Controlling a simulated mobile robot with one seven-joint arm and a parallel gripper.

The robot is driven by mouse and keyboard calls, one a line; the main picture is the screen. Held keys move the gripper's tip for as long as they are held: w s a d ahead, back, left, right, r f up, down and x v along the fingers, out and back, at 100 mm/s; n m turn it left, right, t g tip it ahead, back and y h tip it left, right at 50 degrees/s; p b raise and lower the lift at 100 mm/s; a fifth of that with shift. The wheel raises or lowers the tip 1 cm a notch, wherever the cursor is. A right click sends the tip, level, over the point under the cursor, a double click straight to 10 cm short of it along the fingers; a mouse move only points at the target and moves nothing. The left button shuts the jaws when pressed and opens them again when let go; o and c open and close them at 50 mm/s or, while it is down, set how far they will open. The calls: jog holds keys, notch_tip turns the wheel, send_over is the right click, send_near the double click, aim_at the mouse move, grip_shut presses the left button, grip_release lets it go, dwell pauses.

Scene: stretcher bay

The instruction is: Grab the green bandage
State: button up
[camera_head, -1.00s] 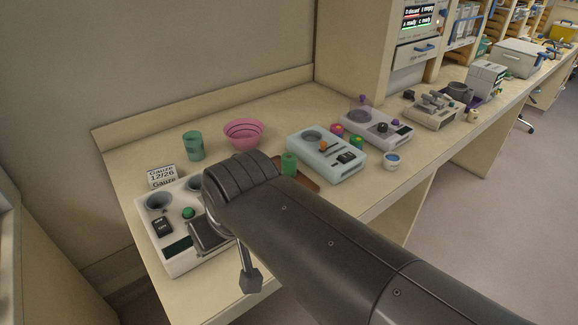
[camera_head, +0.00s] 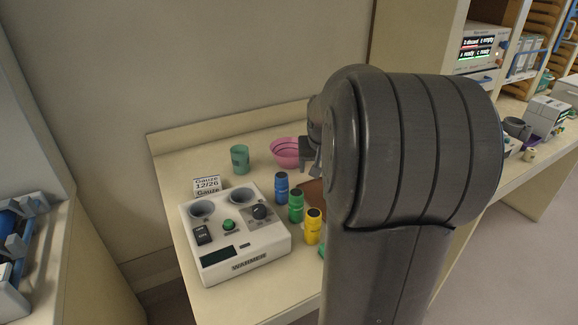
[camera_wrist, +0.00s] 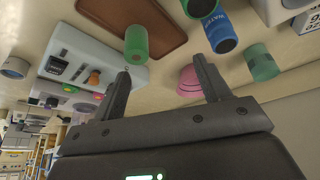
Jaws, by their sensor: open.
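A plain green cylinder (camera_wrist: 136,48), which looks like the green bandage, stands beside a brown tray in the wrist view. It is just beyond my left fingertip, apart from it and not between the fingers. My gripper (camera_wrist: 161,67) is open and empty, its two fingers wide apart above the bench. In the head view only part of my gripper (camera_head: 309,157) shows, near the pink bowl, and my arm hides the area around the green cylinder.
Blue (camera_head: 281,187), green (camera_head: 295,206) and yellow (camera_head: 313,226) bottles stand right of the white warmer (camera_head: 245,262). A green cup (camera_head: 240,159) and pink bowl (camera_head: 285,152) are behind. The brown tray (camera_wrist: 160,18) and a pale device (camera_wrist: 75,50) lie close to the green cylinder.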

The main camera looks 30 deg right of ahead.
jog(key=shift+m, duration=0.5)
jog(key=w+d+f, duration=0.1)
jog(key=d+f, duration=0.3)
jog(key=w+d+f, duration=0.1)
jog(key=d+f, duration=0.2)
jog(key=shift+w+d, duration=0.1)
jog(key=shift+w, duration=0.25)
jog(key=shift+x, duration=3.2)
jog(key=shift+s+d, duration=0.2)
jog(key=shift+c, duration=0.3)
jog(key=c, duration=1)
